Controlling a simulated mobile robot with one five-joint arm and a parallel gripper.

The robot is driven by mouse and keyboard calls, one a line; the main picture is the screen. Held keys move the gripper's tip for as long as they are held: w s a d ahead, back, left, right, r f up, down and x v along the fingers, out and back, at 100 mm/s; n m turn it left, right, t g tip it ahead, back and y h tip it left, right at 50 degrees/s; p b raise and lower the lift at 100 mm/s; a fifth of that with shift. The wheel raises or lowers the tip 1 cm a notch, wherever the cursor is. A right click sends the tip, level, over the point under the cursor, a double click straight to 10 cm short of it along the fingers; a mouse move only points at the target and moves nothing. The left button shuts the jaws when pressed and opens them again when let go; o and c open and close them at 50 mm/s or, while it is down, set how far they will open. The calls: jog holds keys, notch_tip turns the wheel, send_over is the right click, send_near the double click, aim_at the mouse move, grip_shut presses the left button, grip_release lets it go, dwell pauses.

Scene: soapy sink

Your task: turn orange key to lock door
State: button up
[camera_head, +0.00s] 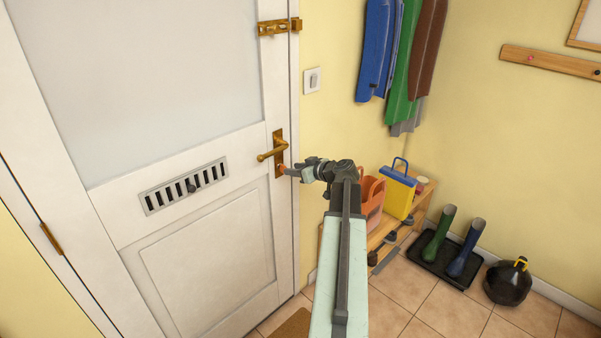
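The white door (205,235) fills the left side and looks closed. A brass lever handle (270,153) sits on a brass plate near the door's right edge. The orange key (281,169) shows as a small orange spot low on that plate, just below the lever. My gripper (288,171) reaches in from the right with its fingertips at the key. The fingers hide part of the key. At this size I cannot tell whether they are closed on it, nor the angle of the key.
A brass bolt (279,27) is on the door's upper right edge. A light switch (312,81) and hanging coats (400,60) are on the yellow wall. A wooden bench (385,236) with bags stands right of my arm. Boots on a black tray (428,268) and a dark round object (508,283) are on the tiles.

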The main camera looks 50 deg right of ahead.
aim_at(281, 167)
jog(key=b+x, duration=0.1)
jog(key=x, duration=0.4)
jog(key=shift+s, duration=0.1)
grip_shut()
jog(key=shift+d+m+y, duration=0.2)
jog(key=shift+m+y, duration=0.3)
jog(key=shift+m, duration=0.1)
jog(key=shift+a, duration=0.15)
